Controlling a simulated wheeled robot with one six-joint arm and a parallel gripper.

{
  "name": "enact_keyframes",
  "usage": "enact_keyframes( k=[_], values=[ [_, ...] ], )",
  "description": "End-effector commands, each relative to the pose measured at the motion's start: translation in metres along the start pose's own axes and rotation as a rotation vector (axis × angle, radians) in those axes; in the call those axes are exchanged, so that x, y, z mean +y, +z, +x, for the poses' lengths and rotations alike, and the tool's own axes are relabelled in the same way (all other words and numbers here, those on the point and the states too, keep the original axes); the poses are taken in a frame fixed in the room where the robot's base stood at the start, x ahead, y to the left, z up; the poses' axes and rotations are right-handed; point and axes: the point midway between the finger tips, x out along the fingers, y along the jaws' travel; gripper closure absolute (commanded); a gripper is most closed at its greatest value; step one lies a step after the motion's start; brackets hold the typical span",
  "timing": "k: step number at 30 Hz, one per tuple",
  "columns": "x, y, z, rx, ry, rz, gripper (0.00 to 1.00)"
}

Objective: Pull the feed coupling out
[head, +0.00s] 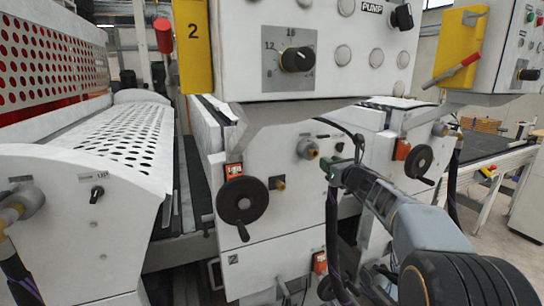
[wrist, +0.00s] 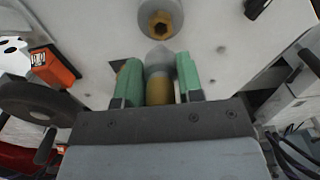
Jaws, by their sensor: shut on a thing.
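The feed coupling (wrist: 158,88) shows in the wrist view as a brass cylinder with a grey rounded part beyond it, between the two green fingers of my gripper (wrist: 157,82). The fingers are shut on it from both sides. Just above it in that view is a grey round fitting with a brass hex centre (wrist: 161,24) on the white panel. I cannot tell whether the coupling still touches the panel. In the head view my gripper (head: 338,172) is close to the white machine front, right of a grey and brass fitting (head: 307,148); the coupling is not distinct there.
A black handwheel (head: 242,200) with an orange indicator (head: 233,170) is left of my gripper. Another handwheel (head: 418,162) is to the right. A dark hose (head: 331,225) hangs below the gripper. The control box (head: 290,60) overhangs above.

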Motion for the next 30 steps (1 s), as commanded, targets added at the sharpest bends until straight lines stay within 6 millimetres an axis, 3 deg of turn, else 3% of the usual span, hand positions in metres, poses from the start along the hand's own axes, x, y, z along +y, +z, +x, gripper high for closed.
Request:
enact_keyframes(
  k=[14, 30],
  values=[
    [0.0, 0.001, -0.002, -0.002, 0.0, -0.001, 1.0],
    [0.0, 0.001, -0.029, -0.002, -0.001, -0.002, 1.0]
  ],
)
